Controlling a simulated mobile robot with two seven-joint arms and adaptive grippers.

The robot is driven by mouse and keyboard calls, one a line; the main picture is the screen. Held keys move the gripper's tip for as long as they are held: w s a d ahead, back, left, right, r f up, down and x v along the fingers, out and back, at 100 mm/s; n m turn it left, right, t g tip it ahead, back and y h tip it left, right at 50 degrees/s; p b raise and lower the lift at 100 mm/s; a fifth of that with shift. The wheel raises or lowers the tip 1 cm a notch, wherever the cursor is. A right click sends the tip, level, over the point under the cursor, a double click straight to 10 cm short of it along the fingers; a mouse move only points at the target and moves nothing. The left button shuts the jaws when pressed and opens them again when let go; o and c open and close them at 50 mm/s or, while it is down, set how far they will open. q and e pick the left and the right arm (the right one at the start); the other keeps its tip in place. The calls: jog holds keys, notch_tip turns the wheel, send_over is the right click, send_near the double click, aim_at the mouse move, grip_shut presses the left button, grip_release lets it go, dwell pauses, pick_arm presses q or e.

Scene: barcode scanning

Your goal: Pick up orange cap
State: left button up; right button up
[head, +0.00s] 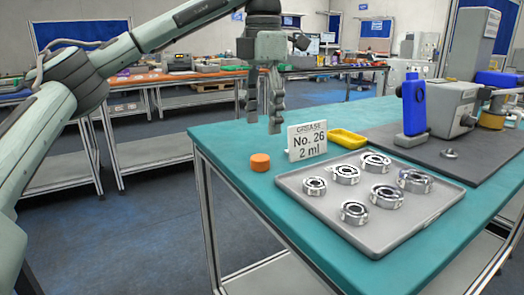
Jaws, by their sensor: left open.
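The orange cap (260,162) is a short round piece standing on the teal tabletop, near the table's left edge. It is left of the small sign and fully in view. My left gripper (262,122) hangs above the table with its fingers pointing down. It is open and empty, and in the picture it is just above the cap, apart from it. My right gripper is not in view.
A white sign (307,141) reading "GREASE No. 26 2 ml" stands right of the cap. A grey tray (318,217) holds several metal bearings. A yellow dish (347,138), a blue device (414,105) and a grey machine (451,108) stand farther back. The teal table (230,142) is clear around the cap.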

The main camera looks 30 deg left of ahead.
aim_at(260, 157)
pick_arm(q)
jog(key=shift+w+f, duration=0.15)
jog(key=shift+w, duration=0.05)
jog(key=shift+a+f, duration=0.1)
jog(key=shift+f, duration=0.25)
jog(key=f, duration=0.5)
jog(key=shift+s+a+f, duration=0.2)
jog(key=shift+s, duration=0.1)
jog(key=shift+f, duration=0.6)
jog(key=c, duration=1)
